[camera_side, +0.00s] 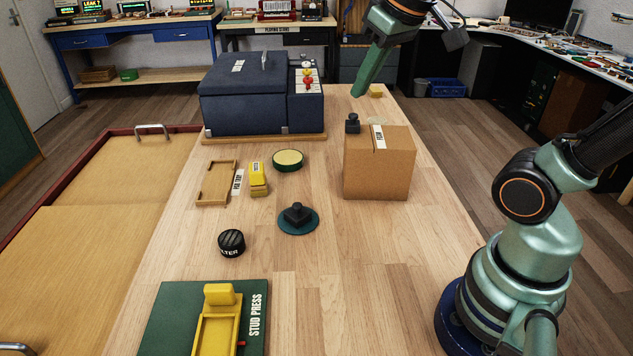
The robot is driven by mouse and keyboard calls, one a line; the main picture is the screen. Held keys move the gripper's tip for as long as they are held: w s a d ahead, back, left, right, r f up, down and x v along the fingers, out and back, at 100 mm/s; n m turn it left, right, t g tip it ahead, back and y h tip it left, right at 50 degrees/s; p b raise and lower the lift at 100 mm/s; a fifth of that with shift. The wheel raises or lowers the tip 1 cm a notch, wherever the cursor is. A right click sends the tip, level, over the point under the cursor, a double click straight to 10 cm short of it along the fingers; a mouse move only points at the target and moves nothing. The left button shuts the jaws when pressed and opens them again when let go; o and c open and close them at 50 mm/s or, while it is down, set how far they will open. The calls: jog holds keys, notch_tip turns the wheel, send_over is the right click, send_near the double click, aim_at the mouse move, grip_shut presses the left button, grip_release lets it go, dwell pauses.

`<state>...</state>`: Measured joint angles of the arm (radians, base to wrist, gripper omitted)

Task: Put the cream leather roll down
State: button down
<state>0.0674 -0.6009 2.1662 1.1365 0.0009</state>
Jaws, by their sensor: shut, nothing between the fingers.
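A small cream-yellow piece (376,91), which looks like the cream leather roll, rests at the far end of the wooden table, behind the cardboard box. It is too small to make out its shape clearly. My gripper (359,92) reaches down from the top of the view, just left of this piece in the picture. Its green fingers are together and hold nothing. A gap shows between the fingertips and the piece; I cannot tell how high the tips are above the table.
A dark blue case (245,98) is at the back left. A yellow block (258,179), wooden tray (216,183), round tin (288,160), stamp-like piece (298,216), black filter (231,243) and stud press (255,317) are in front.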

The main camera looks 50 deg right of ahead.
jog(key=w+d+r+m+g, duration=0.35)
jog(key=w+d, duration=0.65)
jog(key=d, duration=0.4)
jog(key=w+d+f+m+g, duration=0.1)
jog(key=d+f+m+g, duration=0.35)
jog(key=d, duration=1.05)
notch_tip(320, 180, down, 29)
jog(key=n+t, duration=0.1)
jog(key=t, duration=0.2)
jog(key=shift+a+r, duration=0.1)
jog(key=shift+a, duration=0.05)
jog(key=shift+w+d, duration=0.7)
jog(key=shift+w, duration=0.25)
jog(key=shift+w+d, duration=0.75)
jog(key=shift+w, duration=0.25)
jog(key=shift+w+d, duration=0.7)
jog(key=shift+w, duration=0.25)
jog(key=shift+r, duration=0.1)
